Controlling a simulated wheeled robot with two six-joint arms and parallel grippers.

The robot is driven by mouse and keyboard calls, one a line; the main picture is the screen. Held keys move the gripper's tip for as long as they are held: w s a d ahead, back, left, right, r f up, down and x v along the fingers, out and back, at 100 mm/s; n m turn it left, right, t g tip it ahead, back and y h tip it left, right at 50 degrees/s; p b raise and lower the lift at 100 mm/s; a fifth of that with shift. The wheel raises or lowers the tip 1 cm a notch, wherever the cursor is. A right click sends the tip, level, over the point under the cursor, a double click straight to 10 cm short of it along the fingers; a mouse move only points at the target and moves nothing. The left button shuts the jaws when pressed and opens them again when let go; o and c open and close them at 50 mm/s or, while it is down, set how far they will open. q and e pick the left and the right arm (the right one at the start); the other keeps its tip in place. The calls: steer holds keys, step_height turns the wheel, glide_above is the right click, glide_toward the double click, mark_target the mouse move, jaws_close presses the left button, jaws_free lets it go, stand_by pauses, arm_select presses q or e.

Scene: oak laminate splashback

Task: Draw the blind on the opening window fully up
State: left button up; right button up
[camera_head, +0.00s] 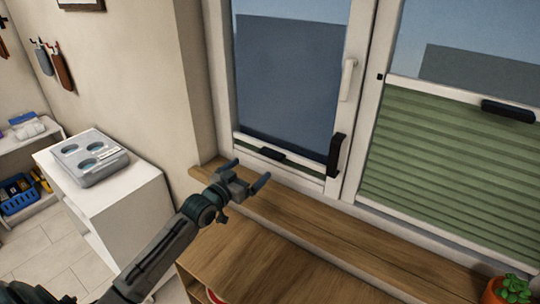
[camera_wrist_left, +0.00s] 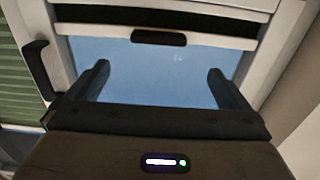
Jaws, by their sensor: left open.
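The left window pane (camera_head: 290,75) has a white lever handle (camera_head: 347,80) on its right frame. Its blind is gathered low, with a pale rail (camera_head: 305,167) near the sill and a thin dark green strip below. A black grip tab (camera_head: 272,154) sits mid-rail; it also shows in the wrist view (camera_wrist_left: 158,38), which looks upside down. My left gripper (camera_head: 247,174) is open and empty in front of the window's lower part. In the wrist view its fingers (camera_wrist_left: 158,84) stand apart, with the tab between and beyond them, not touching. My right gripper is out of view.
A black handle-like piece (camera_head: 336,156) juts from the frame right of the tab. The right window has a green pleated blind (camera_head: 430,150) with a black tab (camera_head: 508,110). A wooden sill (camera_head: 330,235) runs below; a potted plant (camera_head: 510,290) stands at right.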

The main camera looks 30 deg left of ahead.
mark_target(269, 155)
arm_select(q)
steer(key=w, duration=0.3)
steer(key=w+d, duration=0.1)
steer(key=w, duration=0.6)
steer(key=shift+w+d+p, duration=0.1)
steer(key=shift+d+p, duration=0.2)
steer(key=shift+d, duration=0.05)
